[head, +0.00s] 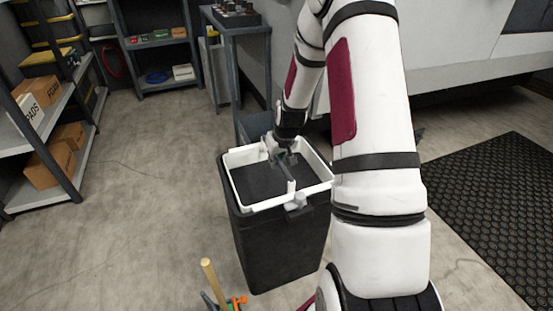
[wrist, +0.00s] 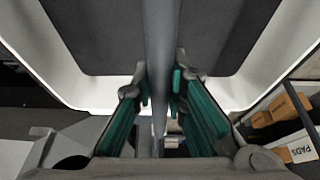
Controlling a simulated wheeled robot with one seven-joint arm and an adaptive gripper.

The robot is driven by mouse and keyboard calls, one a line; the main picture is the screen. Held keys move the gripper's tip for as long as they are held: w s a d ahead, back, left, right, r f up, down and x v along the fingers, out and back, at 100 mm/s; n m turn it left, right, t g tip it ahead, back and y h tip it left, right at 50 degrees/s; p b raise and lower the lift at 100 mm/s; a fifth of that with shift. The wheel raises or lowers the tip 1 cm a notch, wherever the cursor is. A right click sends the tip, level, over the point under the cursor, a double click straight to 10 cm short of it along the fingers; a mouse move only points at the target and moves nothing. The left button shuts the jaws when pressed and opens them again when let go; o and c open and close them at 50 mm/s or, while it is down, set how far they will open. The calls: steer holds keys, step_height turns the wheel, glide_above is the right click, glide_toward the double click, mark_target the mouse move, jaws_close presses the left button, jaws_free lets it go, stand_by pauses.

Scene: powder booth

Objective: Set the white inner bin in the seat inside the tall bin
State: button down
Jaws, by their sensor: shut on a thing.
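The white inner bin (head: 263,204) is at the mouth of the tall black bin (head: 280,248). Its white rim shows all round a dark inside, close to level with the tall bin's top. I cannot tell whether it rests in the seat, which is hidden. A grey bar handle (head: 290,180) crosses the inner bin. My gripper (head: 281,158) reaches down over the far part of the opening and is shut on this bar. In the wrist view the bar (wrist: 160,35) runs between the teal pads of my gripper (wrist: 159,100), with the white rim around it.
A shelf with boxes (head: 46,165) stands at the left, and a dark workbench (head: 238,22) behind. A wooden-handled tool (head: 211,275) stands near the front of the tall bin. A black mat (head: 500,195) lies at the right. The floor left of the bin is clear.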

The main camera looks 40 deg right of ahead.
steer(key=shift+f, duration=0.1)
steer(key=c, duration=1.5)
jaws_free()
steer(key=shift+c, duration=0.2)
steer(key=v, duration=1.2)
